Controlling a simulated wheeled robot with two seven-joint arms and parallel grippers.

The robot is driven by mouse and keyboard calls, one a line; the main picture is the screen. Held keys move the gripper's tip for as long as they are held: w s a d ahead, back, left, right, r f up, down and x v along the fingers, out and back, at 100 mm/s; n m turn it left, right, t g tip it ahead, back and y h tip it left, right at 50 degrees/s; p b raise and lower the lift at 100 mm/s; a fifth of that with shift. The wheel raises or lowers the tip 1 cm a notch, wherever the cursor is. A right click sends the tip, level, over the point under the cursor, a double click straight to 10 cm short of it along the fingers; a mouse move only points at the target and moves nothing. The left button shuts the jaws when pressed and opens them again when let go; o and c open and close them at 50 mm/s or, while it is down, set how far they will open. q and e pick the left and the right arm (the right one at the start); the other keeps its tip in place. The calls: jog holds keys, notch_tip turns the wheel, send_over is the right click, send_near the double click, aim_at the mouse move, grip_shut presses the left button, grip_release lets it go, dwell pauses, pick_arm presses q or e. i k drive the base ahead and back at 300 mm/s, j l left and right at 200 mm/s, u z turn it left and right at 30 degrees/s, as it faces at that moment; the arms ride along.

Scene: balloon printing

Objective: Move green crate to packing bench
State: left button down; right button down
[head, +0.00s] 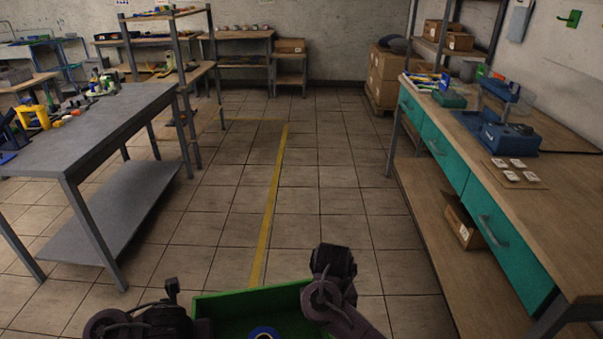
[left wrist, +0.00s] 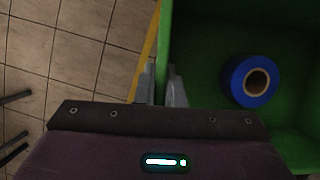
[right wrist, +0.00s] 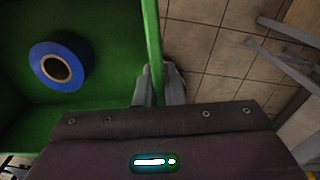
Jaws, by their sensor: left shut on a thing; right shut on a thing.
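The green crate (head: 250,302) is at the bottom of the head view, held in front of me above the tiled floor. A blue roll (head: 264,333) with a brown core lies inside it; the roll also shows in the left wrist view (left wrist: 249,81) and the right wrist view (right wrist: 58,65). My left gripper (left wrist: 161,88) is shut on one side wall of the crate. My right gripper (right wrist: 158,88) is shut on the opposite side wall. The crate's near part is cut off in the head view.
A grey metal table (head: 95,118) with bottles and coloured parts stands at left. A wooden bench (head: 540,190) with teal drawers (head: 496,235) and a blue device (head: 508,138) stands at right. Tiled floor with a yellow line (head: 270,200) is clear between them. Shelves and cardboard boxes (head: 388,75) stand behind.

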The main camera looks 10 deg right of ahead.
aim_at(575, 234)
jog(key=i, duration=1.3)
jog(key=i+z, duration=0.15)
jog(key=i, duration=0.4)
jog(key=i+j+z, duration=0.2)
jog(key=i, duration=0.3)
jog(key=z, duration=2.8)
